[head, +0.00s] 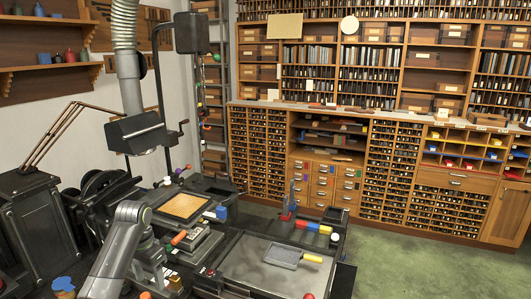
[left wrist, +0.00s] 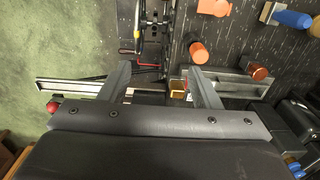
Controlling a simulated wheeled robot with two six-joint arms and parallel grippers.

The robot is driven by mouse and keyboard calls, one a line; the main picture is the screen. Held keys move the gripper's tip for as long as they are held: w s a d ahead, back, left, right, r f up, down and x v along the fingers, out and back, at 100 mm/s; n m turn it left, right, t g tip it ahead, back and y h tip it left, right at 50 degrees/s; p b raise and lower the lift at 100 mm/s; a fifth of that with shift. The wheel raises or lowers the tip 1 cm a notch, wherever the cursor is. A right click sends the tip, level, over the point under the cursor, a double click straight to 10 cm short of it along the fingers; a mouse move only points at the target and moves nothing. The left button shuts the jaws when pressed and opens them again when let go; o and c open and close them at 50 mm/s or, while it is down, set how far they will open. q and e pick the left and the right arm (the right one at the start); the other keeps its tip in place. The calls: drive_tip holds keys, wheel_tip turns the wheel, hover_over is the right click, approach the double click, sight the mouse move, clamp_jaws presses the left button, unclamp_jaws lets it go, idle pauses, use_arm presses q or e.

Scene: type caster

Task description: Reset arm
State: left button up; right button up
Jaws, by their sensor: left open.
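My left arm rises at the lower left of the head view, bent at a grey joint, among the parts of a dark casting machine (head: 262,262). In the left wrist view my left gripper (left wrist: 162,80) has its two fingers spread apart with nothing held between them. Machine parts lie beyond the fingertips, including a small brass-coloured block (left wrist: 178,87) near the right finger. I cannot tell whether the fingers touch any of them. My right gripper is not in view.
Orange knobs (left wrist: 199,53) stick out near the gripper. A melting hood (head: 137,133) hangs above left. Type cabinets (head: 310,180) line the back wall; green floor (head: 425,255) is clear at right.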

use_arm(q)
drive_tip(key=s+f+n+t, duration=0.2)
drive_tip(key=s+f, duration=1.4)
drive_tip(key=s, duration=0.4)
drive_tip(key=s+r+n+t+y, duration=0.2)
drive_tip(key=s+r+n, duration=0.15)
drive_tip(key=s, duration=1.75)
wheel_tip(320, 180, down, 30)
drive_tip(key=a+f+g+b, duration=0.1)
drive_tip(key=a+g+b, duration=0.1)
drive_tip(key=b, duration=0.6)
drive_tip(key=s+d+f+b, duration=0.1)
drive_tip(key=s+f+b, duration=0.2)
drive_tip(key=s+f, duration=0.4)
drive_tip(key=s+d+f+h+b, duration=0.1)
drive_tip(key=s+f+b, duration=0.2)
drive_tip(key=s+f, duration=0.5)
wheel_tip(320, 180, down, 8)
drive_tip(key=shift+f+g, duration=0.2)
drive_tip(key=shift+g, duration=0.2)
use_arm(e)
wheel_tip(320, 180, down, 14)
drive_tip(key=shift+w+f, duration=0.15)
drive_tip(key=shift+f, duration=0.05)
use_arm(q)
drive_tip(key=shift+m, duration=0.25)
